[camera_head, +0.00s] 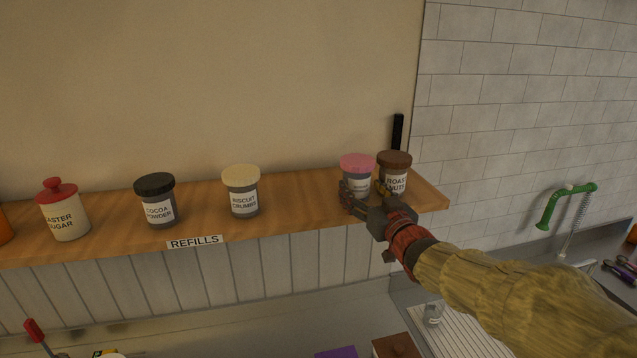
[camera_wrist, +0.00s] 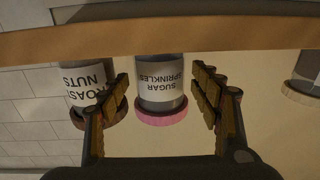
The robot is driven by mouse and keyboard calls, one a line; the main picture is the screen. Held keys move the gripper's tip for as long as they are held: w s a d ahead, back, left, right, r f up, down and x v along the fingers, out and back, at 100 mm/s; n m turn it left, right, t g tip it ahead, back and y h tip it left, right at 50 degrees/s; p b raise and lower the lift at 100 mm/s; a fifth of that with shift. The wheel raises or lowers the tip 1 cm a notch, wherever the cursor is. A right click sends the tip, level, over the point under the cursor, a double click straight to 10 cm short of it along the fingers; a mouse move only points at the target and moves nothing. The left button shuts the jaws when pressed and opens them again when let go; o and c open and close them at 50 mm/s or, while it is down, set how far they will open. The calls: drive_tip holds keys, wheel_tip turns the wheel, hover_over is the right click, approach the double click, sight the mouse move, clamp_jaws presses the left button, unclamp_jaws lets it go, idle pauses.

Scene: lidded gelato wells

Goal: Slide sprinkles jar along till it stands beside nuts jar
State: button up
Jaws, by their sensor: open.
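The sprinkles jar (camera_head: 357,170) has a pink lid and stands upright on the wooden shelf (camera_head: 296,196). My gripper (camera_head: 363,192) is open at the shelf front. In the wrist view its fingers (camera_wrist: 160,90) lie on either side of the sprinkles jar, with one finger between it and the nuts jar.
A biscuit crumbs jar (camera_head: 242,190), a cocoa powder jar (camera_head: 156,200) and a red-lidded sugar jar (camera_head: 64,210) stand further left on the shelf. Bare shelf lies between the biscuit jar and the sprinkles jar. A dark upright post (camera_head: 398,132) rises behind the nuts jar.

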sight(362, 189)
drive_tip(key=shift+v, duration=2.65)
drive_tip(key=shift+s, duration=0.1)
drive_tip(key=v, duration=1.1)
drive_tip(key=s+d+f+m+g+h+b, duration=0.1)
drive_tip(key=s+d+f+m+g+h, duration=0.2)
drive_tip(key=d+f, duration=0.4)
drive_tip(key=s+d+f+g+h+b, duration=0.1)
drive_tip(key=s+d+f+g+h, duration=0.35)
drive_tip(key=f, duration=0.45)
drive_tip(key=s+a+f+g+b, duration=0.2)
drive_tip(key=s+a+f+b, duration=0.1)
drive_tip(key=s+f+b, duration=0.6)
drive_tip(key=s+a+f+m+g+y+b, duration=0.1)
drive_tip(key=s+a+f+g+b, duration=0.1)
drive_tip(key=s+f+b, duration=0.7)
drive_tip(key=shift+a+f, duration=0.5)
drive_tip(key=shift+f, duration=0.05)
